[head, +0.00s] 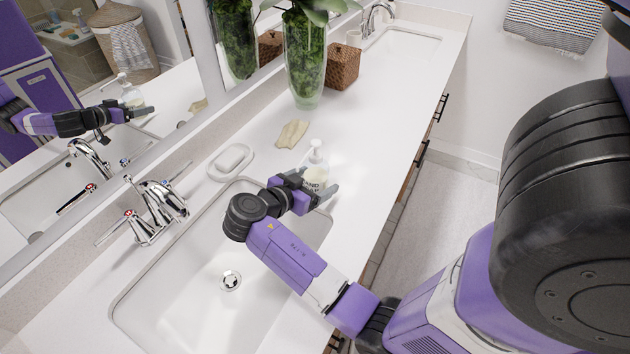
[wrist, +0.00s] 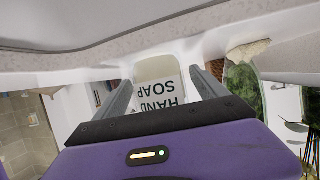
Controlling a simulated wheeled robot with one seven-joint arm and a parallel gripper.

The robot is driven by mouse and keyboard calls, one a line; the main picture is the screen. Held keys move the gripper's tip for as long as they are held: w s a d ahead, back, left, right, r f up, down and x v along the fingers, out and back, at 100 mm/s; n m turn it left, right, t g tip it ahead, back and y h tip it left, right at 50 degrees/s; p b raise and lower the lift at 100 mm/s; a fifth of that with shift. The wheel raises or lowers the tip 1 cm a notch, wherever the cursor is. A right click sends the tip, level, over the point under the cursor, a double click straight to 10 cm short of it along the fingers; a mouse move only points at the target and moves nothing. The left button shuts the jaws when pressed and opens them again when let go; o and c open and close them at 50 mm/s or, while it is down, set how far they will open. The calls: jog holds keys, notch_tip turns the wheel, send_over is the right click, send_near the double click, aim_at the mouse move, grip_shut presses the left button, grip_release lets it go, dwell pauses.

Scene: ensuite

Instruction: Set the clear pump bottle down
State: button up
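The clear pump bottle (head: 316,174) is upright at the counter (head: 375,120), just beyond the sink's far right corner. It has a white pump top, and its label reads "HAND SOAP". My gripper (head: 311,190) comes from the sink side with a finger on either side of the bottle.
A glass vase (head: 305,55) and a woven box (head: 342,67) stand farther back. The sink (head: 215,270) is below my arm; the faucet (head: 158,205) is left.

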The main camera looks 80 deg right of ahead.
jog(key=shift+r, duration=0.15)
jog(key=shift+w+a, duration=0.15)
jog(key=shift+a, duration=0.1)
jog(key=b+v, duration=0.2)
jog(key=v, duration=0.9)
jog(key=shift+r+b, duration=0.15)
jog(key=shift+b, duration=0.2)
jog(key=shift+a, duration=0.1)
